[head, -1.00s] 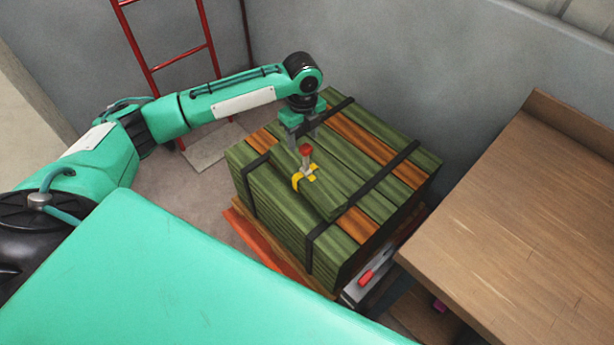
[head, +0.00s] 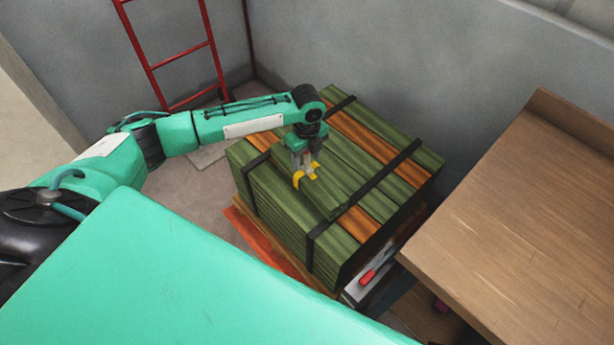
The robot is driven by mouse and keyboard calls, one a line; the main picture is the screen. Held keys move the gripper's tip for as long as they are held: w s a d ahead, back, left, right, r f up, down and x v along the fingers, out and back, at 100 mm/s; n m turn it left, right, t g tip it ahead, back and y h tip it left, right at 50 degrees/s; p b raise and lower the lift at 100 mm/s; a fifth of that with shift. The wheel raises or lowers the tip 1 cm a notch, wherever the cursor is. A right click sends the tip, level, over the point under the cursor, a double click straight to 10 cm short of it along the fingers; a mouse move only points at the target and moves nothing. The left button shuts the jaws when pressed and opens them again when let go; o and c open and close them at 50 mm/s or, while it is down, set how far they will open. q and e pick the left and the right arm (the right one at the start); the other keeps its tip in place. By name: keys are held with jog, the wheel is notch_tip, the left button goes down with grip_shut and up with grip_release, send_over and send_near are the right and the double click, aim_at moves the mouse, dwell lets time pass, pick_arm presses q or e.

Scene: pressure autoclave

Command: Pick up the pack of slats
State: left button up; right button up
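A large strapped stack of green and orange slats (head: 362,228) stands right of centre in the head view. On its top lies a smaller bundle of green slats (head: 327,188), which looks like the pack. A yellow, hook-shaped fitting (head: 306,177) sits on this bundle. My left gripper (head: 303,165) points down directly over the fitting, its grey fingers reaching down to it. The red part above the fitting is now hidden by the gripper. I cannot tell whether the fingers are closed on it. My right gripper is not in view.
A wooden table (head: 520,205) stands close on the right of the stack. A red ladder (head: 182,58) leans by the grey wall (head: 420,60) behind. The stack rests on an orange-red base (head: 262,245). A grey device with a red handle (head: 368,277) is between stack and table.

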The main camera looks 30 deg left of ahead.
pick_arm(q)
grip_shut()
dwell(0.3)
dwell(0.3)
jog(key=shift+r, duration=0.1)
dwell(0.5)
